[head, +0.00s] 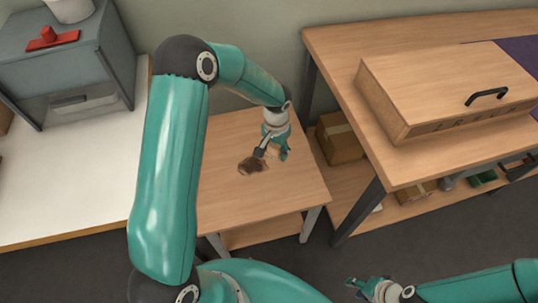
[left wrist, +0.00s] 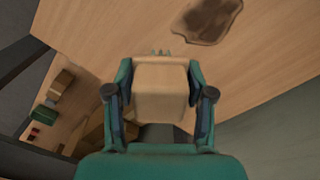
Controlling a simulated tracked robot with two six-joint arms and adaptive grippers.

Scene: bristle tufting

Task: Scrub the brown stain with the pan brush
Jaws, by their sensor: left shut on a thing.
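The brown stain (head: 251,165) is a dark irregular patch on the small wooden table. It also shows at the top of the left wrist view (left wrist: 208,20). My left gripper (head: 272,149) is low over this table, just right of and behind the stain in the head view. The brush is mostly hidden in the head view. Contact with the table cannot be told. My right gripper (head: 357,287) is at the bottom, empty, its fingers apart.
The small table (head: 305,190) is otherwise clear. At right a larger bench (head: 340,45) bears a wooden case (head: 430,85) with a black handle. A cardboard box (head: 340,140) stands on its lower shelf. At left, a grey cabinet (head: 120,50) stands on a white table (head: 60,180).

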